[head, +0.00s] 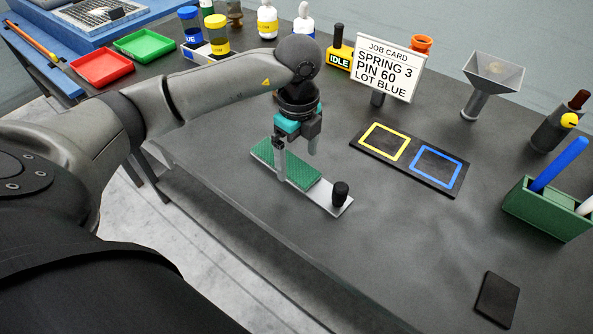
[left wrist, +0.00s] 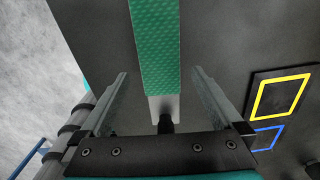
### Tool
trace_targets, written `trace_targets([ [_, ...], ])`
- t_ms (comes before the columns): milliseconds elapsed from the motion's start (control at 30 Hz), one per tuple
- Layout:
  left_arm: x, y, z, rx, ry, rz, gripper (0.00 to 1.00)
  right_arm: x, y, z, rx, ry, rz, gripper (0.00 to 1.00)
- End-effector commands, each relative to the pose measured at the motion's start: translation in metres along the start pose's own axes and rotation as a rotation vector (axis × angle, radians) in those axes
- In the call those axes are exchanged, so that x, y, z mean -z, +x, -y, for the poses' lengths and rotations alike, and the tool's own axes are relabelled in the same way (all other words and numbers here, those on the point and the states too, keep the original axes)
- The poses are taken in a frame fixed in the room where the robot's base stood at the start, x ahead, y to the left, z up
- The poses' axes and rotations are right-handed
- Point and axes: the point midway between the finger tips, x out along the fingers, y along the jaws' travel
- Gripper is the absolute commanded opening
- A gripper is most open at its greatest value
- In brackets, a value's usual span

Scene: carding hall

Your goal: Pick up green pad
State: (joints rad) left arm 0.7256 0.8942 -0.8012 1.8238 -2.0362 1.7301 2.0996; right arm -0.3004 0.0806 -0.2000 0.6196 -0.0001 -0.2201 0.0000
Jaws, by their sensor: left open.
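The green pad (head: 306,175) is a textured strip lying on a flat grey metal plate (head: 331,200) with a black knob (head: 340,193) at its near right end. My left gripper (head: 296,165) points down over the pad, its fingers partly hiding it. In the left wrist view the green pad (left wrist: 156,50) runs between the two spread fingers of the left gripper (left wrist: 160,85), with a gap on each side. The left gripper is open and holds nothing. My right gripper is not in view.
A black board (head: 450,183) with yellow and blue square outlines lies right of the pad. Behind stand a job card (head: 388,68), a metal funnel (head: 492,75) and red (head: 101,68) and green (head: 145,45) trays. A green box (head: 545,210) stands at the right. The table front is mostly clear.

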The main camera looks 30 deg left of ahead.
Motion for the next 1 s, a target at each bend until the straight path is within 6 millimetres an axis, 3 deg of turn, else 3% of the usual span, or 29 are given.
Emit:
trace_targets([
  [167, 0.001, 0.028, 0.000, -0.002, -0.001, 0.000, 1.00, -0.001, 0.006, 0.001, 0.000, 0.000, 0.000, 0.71],
  [400, 0.001, 0.030, 0.000, 0.000, 0.000, 0.000, 1.00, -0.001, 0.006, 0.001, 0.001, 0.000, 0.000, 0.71],
  [1000, 0.001, 0.029, 0.000, 0.000, 0.000, 0.000, 0.34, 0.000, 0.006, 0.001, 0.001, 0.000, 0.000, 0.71],
])
